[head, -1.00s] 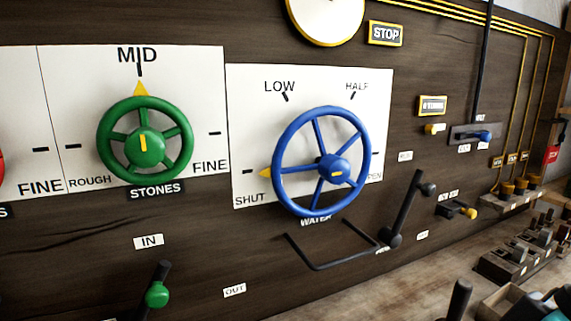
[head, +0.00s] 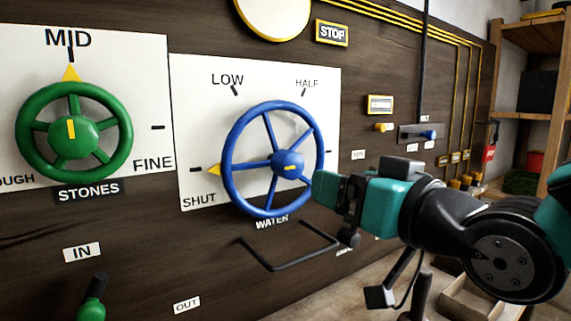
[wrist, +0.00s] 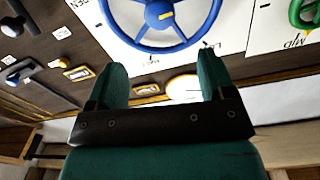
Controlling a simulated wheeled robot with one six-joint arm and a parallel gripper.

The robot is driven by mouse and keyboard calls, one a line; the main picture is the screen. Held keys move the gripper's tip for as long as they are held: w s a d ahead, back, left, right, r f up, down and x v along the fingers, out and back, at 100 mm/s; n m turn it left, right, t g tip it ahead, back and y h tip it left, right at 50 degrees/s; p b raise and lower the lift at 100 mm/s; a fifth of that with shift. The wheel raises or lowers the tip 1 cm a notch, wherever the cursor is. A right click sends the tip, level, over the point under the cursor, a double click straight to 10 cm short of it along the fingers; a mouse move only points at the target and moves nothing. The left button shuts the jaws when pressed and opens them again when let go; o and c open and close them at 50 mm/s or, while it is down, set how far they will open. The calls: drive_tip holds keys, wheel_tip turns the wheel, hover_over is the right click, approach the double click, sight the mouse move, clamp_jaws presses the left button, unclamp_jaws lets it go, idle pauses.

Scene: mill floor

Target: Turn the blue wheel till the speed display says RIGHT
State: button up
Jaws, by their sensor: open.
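The blue wheel (head: 288,162) is mounted on a white WATER panel marked SHUT, LOW and HALF. Its yellow pointer (head: 213,169) points left, at the SHUT mark. My gripper (head: 326,188) is at the lower right of the wheel in the head view and hides part of the panel; contact with the rim cannot be told there. In the wrist view the open, empty fingers (wrist: 163,80) stand apart, with the wheel (wrist: 158,12) beyond their tips. A small yellow-framed plate (head: 380,104) has unreadable writing. No display reading RIGHT is legible.
A green STONES wheel (head: 72,137) is at the left, its pointer at MID. A black crank-like bar (head: 275,268) sticks out below the blue wheel. A blue-knobbed lever (head: 428,134) and a yellow knob (head: 381,127) are at the right. A round dial (head: 275,12) is cut off above.

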sight(294, 168)
drive_tip(key=p+x, duration=0.1)
drive_tip(key=p, duration=0.2)
drive_tip(key=p+x, duration=0.1)
drive_tip(key=p, duration=0.3)
drive_tip(key=p+x, duration=0.1)
drive_tip(key=p, duration=0.3)
drive_tip(key=shift+w+a+r, duration=0.2)
drive_tip(key=shift+w+r, duration=0.1)
drive_tip(key=p+x, duration=0.3)
drive_tip(key=p, duration=0.1)
drive_tip(key=shift+w+d+p, duration=0.1)
drive_tip(key=shift+p, duration=0.3)
drive_tip(key=p+x, duration=0.7)
drive_tip(key=shift+a, duration=0.25)
drive_tip(key=shift+w+a+f+p, duration=0.3)
drive_tip(key=shift+w+p, duration=0.25)
drive_tip(key=shift+p, duration=0.1)
